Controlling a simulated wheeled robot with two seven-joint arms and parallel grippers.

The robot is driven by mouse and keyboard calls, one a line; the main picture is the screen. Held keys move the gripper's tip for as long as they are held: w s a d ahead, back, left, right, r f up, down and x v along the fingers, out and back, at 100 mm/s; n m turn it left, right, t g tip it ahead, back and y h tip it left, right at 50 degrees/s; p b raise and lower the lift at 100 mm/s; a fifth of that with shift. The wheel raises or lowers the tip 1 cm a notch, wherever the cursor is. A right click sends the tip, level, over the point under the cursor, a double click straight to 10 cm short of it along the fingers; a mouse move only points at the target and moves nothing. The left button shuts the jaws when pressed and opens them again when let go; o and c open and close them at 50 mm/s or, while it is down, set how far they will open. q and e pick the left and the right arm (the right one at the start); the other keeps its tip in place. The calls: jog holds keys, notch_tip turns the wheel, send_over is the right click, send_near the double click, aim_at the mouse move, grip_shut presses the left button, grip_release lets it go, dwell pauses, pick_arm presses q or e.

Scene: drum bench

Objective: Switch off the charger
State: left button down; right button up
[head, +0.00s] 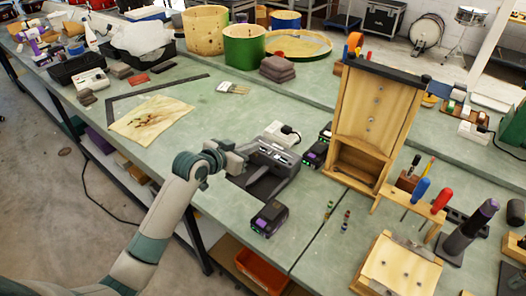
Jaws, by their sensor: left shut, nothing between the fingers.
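My left arm comes in from the lower left. Its gripper (284,154) is over the bench, shut and empty, and it overlaps a dark charger-like device (266,183) in the picture. I cannot tell whether they touch. The gripper and arm hide part of the device, and no switch can be made out. A white box with a black plug (281,131) sits just behind the gripper. A black and purple battery pack (269,219) lies in front of the device. My right gripper is not in view.
More battery packs (315,153) lie right of the gripper, beside a wooden cabinet (373,112). A tool rack with screwdrivers (421,190) stands at the right. A stained cloth (150,120) and a black square ruler (160,89) lie on the left. Bench between cloth and gripper is clear.

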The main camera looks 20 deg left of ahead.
pick_arm(q)
jog(key=p, duration=0.2)
send_over(269, 153)
jog(key=s+a, duration=0.1)
jog(key=s, duration=0.2)
notch_tip(269, 153, down, 2)
notch_tip(269, 153, down, 3)
jog(key=shift+w+f+p, duration=0.1)
jog(key=shift+p, duration=0.4)
jog(key=shift+f, duration=0.7)
jog(key=shift+a, duration=0.1)
jog(key=b, duration=0.1)
jog(key=f+b, duration=0.1)
jog(key=shift+s+f+t+b, duration=0.2)
jog(key=shift+s+t+b, duration=0.1)
jog(key=shift+b, duration=0.1)
jog(key=shift+r, duration=0.4)
jog(key=shift+p, duration=0.3)
jog(key=shift+w, duration=0.1)
